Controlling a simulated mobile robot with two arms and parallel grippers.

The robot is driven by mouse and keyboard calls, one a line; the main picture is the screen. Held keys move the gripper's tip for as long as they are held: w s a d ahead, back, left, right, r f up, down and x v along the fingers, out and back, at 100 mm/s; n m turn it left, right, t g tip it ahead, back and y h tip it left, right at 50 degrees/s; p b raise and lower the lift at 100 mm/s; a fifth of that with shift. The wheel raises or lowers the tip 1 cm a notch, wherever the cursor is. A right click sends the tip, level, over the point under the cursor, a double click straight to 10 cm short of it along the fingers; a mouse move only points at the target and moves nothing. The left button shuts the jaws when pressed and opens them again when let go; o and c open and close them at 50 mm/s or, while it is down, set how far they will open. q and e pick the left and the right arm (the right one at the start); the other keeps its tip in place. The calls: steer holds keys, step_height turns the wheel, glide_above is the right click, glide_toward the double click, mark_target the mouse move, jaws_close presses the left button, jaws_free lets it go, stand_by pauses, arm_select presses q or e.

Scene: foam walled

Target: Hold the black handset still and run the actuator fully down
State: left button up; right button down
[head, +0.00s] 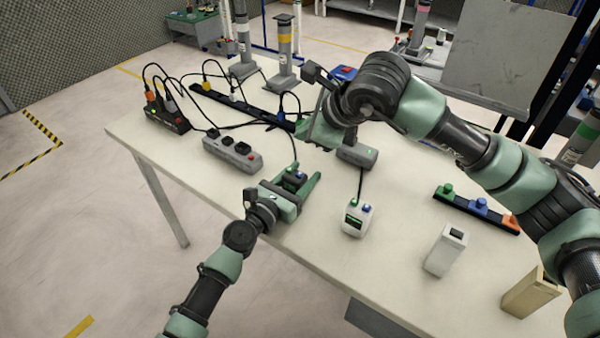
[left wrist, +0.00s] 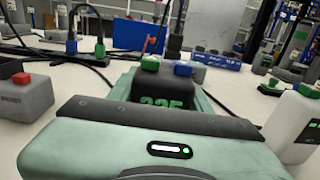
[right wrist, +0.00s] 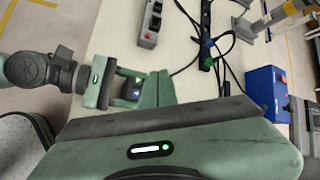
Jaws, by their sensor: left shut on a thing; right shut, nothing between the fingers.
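The black handset (head: 294,180) has a green and a blue button on top and a green numeric display. In the left wrist view the handset (left wrist: 163,90) stands upright between my left fingers, its lower part hidden by the gripper. My left gripper (head: 296,188) is shut on it near the table's front edge. My right gripper (head: 318,136) is shut and empty, above the table just beyond the handset and apart from it. Grey actuator columns stand at the back, one with a yellow band (head: 285,45) and one with a white band (head: 242,38); which one the handset drives is unclear.
A white handset (head: 357,220) with green and blue buttons stands right of the black one. A grey box (head: 358,154), a grey power strip (head: 232,154) and loose cables lie behind. A knobbed black strip (head: 470,211) and an open white box (head: 445,252) are at right.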

mark_target(300, 175)
steer(key=shift+a+r, duration=0.2)
steer(key=shift+r, duration=0.1)
steer(key=shift+f, duration=4.45)
steer(key=shift+s+f, duration=0.1)
steer(key=shift+f, duration=0.05)
steer(key=shift+f, duration=0.3)
steer(key=shift+f, duration=0.5)
stand_by(0.6)
stand_by(1.0)
steer(key=shift+r, duration=0.95)
